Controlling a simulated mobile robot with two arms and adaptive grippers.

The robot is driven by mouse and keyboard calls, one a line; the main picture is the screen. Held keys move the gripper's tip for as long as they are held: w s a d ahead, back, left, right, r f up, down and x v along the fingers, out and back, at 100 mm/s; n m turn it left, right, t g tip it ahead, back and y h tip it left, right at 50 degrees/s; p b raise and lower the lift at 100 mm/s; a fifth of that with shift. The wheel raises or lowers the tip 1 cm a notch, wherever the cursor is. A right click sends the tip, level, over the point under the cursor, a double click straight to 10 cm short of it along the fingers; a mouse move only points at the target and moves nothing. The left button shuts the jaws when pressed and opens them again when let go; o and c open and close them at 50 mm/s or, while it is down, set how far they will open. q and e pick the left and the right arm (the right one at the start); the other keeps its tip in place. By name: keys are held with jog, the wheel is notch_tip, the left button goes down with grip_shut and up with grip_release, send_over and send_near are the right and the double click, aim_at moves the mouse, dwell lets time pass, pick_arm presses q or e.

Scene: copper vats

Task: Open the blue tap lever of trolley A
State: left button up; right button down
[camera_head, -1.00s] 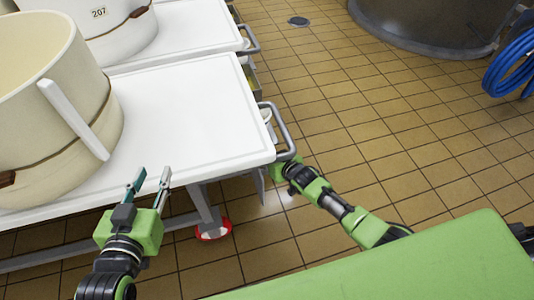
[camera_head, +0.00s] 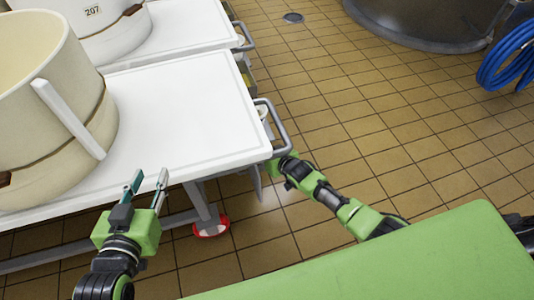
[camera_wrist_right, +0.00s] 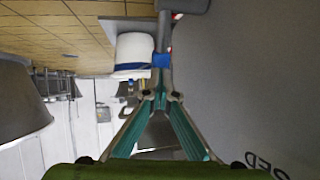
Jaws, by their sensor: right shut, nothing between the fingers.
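In the right wrist view my right gripper (camera_wrist_right: 160,96) is shut, its teal-padded fingers meeting at the tips with nothing between them. A small blue part (camera_wrist_right: 161,61) shows just beyond the fingertips, beside a grey metal post. It may be the blue tap lever; I cannot tell whether the fingers touch it. In the head view the right gripper is mostly hidden at the near right corner of the white-topped trolley (camera_head: 190,115). I cannot read which trolley this is. My left gripper (camera_head: 148,181) is open and empty near the trolley's front edge.
A cream vat (camera_head: 55,105) stands on the trolley. A grey handle (camera_head: 278,128) juts from its right end. A second trolley with vat 207 (camera_head: 110,30) is behind. A white cylinder with a blue band (camera_wrist_right: 134,50) is near the fingers.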

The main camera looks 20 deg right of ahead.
jog(key=shift+s+r, duration=0.2)
jog(key=shift+s, duration=0.2)
jog(key=s+d, duration=0.3)
jog(key=s, duration=0.8)
jog(key=shift+s+d, duration=0.2)
jog(key=shift+s, duration=0.2)
jog(key=shift+r, duration=0.1)
